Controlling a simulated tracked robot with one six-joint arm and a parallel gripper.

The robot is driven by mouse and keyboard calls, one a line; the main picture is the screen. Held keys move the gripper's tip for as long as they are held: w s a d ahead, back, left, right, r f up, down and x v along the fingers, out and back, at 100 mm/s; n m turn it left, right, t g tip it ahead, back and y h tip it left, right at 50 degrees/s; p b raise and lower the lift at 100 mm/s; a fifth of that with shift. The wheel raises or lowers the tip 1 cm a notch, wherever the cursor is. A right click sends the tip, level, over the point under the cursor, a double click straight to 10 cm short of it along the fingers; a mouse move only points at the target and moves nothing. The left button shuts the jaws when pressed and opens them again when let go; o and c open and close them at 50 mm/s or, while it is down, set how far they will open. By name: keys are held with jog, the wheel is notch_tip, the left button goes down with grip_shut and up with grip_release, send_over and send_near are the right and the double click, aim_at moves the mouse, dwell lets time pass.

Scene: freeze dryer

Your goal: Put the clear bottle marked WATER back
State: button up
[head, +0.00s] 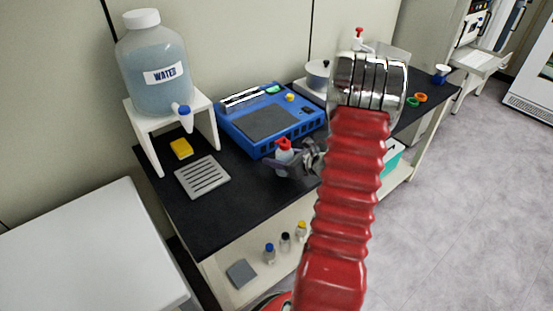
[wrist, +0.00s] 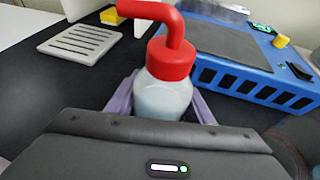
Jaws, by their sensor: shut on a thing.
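My gripper (head: 290,168) is shut on a small clear bottle with a red cap and bent red spout (head: 284,150). In the wrist view the bottle (wrist: 163,97) stands upright between the two purple-grey fingers (wrist: 161,112), with pale contents. No marking on it can be read. The gripper holds it above the black bench top, in front of the blue device; the bottle's base is hidden by the gripper. A large clear-blue jug labelled WATER (head: 152,68), with a white cap and a blue-and-white tap, stands on a white stand (head: 209,122) at the bench's left end.
A blue device (head: 300,132) lies behind the gripper. A grey slotted tray (head: 203,177) and yellow sponge (head: 181,149) lie on the bench left. Another red-capped bottle (head: 360,38) stands at the back. Small bottles (head: 269,253) stand on the lower shelf. The front-left bench top is clear.

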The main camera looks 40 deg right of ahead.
jog(key=shift+f, duration=0.3)
jog(key=o, duration=1.2)
jog(key=shift+f, duration=0.1)
jog(key=v, duration=1.2)
